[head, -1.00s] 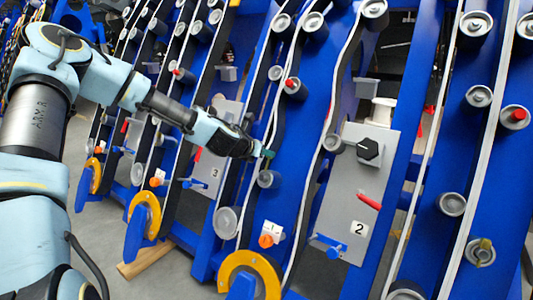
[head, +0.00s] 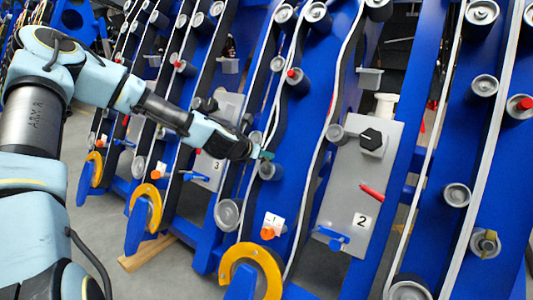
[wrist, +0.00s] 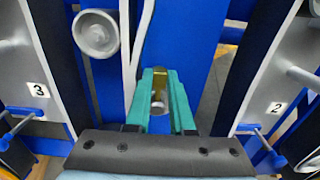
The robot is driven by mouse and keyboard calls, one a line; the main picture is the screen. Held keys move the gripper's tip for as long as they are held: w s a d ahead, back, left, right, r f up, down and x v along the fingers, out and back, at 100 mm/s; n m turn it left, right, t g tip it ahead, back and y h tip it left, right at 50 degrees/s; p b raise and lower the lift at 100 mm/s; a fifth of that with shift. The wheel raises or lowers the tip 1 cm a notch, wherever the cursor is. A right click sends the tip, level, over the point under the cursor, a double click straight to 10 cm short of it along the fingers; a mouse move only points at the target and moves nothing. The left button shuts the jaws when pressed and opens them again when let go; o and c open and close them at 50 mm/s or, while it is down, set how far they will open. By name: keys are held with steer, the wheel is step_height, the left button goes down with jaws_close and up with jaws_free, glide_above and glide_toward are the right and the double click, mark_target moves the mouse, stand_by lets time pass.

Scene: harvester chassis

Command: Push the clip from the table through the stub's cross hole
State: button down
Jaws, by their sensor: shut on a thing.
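My gripper (head: 264,155) is at the end of the arm, in front of the blue panels, just above a grey roller (head: 271,171). In the wrist view its two teal fingers (wrist: 161,88) are closed around a small brass-coloured piece, which looks like the clip (wrist: 161,76). A grey rounded end shows lower between the fingers; I cannot tell whether it belongs to the same piece. A grey round stub (head: 485,243) at the lower right has an olive-yellow piece across its face. I cannot make out a cross hole or a table.
Blue panels carry several grey rollers and pale belts. A grey plate marked 2 (head: 349,190) has a black knob and a red lever. A plate marked 3 (head: 213,160) is behind my gripper. A yellow half ring (head: 252,260) stands at the lower front. Bare floor shows at lower left.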

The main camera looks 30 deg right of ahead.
steer(key=shift+s+a+f+b, duration=0.15)
steer(key=shift+a+f+b, duration=0.15)
steer(key=shift+f, duration=0.2)
steer(key=shift+s+a+f+b, duration=0.15)
steer(key=shift+f+b, duration=0.1)
steer(key=shift+f, duration=0.25)
steer(key=c, duration=0.7)
jaws_free()
steer(key=shift+r, duration=0.1)
steer(key=p+v, duration=0.5)
steer(key=v, duration=0.5)
steer(key=shift+s+a, duration=0.15)
steer(key=shift+a, duration=0.2)
steer(key=shift+r, duration=0.1)
